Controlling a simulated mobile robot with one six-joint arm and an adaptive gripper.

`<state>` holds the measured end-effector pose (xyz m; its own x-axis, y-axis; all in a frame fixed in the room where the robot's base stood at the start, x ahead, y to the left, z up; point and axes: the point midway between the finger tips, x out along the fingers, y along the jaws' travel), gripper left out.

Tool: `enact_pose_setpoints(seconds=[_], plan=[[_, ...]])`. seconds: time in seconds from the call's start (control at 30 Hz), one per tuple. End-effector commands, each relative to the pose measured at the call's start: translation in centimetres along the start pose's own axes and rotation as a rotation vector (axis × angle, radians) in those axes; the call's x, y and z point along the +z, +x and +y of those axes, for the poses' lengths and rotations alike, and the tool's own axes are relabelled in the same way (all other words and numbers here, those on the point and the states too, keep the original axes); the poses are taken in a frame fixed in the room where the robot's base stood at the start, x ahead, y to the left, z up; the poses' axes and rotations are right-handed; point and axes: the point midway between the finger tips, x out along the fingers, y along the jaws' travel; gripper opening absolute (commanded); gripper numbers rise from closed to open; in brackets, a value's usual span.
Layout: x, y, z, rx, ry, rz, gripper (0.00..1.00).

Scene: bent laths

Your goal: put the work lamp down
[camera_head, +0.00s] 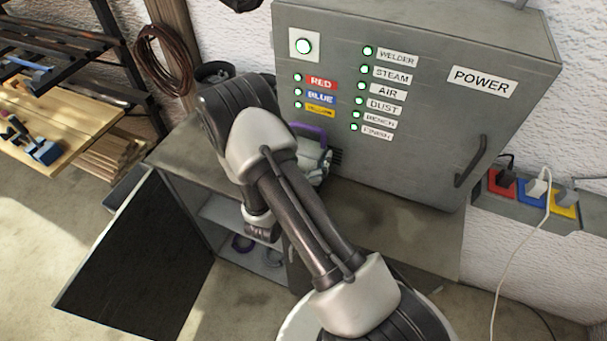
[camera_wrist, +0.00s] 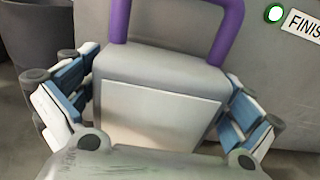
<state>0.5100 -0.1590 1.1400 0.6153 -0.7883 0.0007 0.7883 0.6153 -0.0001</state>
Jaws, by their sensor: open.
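The work lamp (camera_wrist: 160,105) is a grey box with a pale front panel and a purple handle on top. It stands upright in front of the grey power cabinet, on the low cupboard's top (camera_head: 390,215) as far as I can tell. In the head view its purple handle (camera_head: 311,132) shows just right of my arm, which hides part of the lamp. My gripper (camera_wrist: 155,112) is open, with one blue-and-white finger on each side of the lamp body. Whether the fingers still touch its sides is unclear.
The power cabinet (camera_head: 430,120) has green lights lit beside its labels. Below, the cupboard door (camera_head: 140,260) hangs open, with rings (camera_head: 243,243) inside. Coloured sockets with plugs (camera_head: 535,190) are at the right. The cupboard top right of the lamp is clear.

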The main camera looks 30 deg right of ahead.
Motion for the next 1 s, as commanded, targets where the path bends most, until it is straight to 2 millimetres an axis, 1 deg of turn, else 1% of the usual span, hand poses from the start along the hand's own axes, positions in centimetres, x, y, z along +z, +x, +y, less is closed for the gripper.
enact_pose_setpoints(seconds=[0.03, 0.17, 0.43, 1.0], plan=[[0.0, 0.8, -0.1, -0.004, 0.002, 0.000, 1.00], [0.0, 2.0, -0.1, -0.001, 0.000, 0.000, 1.00], [0.0, 2.2, 0.0, 0.000, 0.000, 0.000, 0.99], [0.0, 2.1, 0.0, 0.000, 0.000, 0.000, 0.61]])
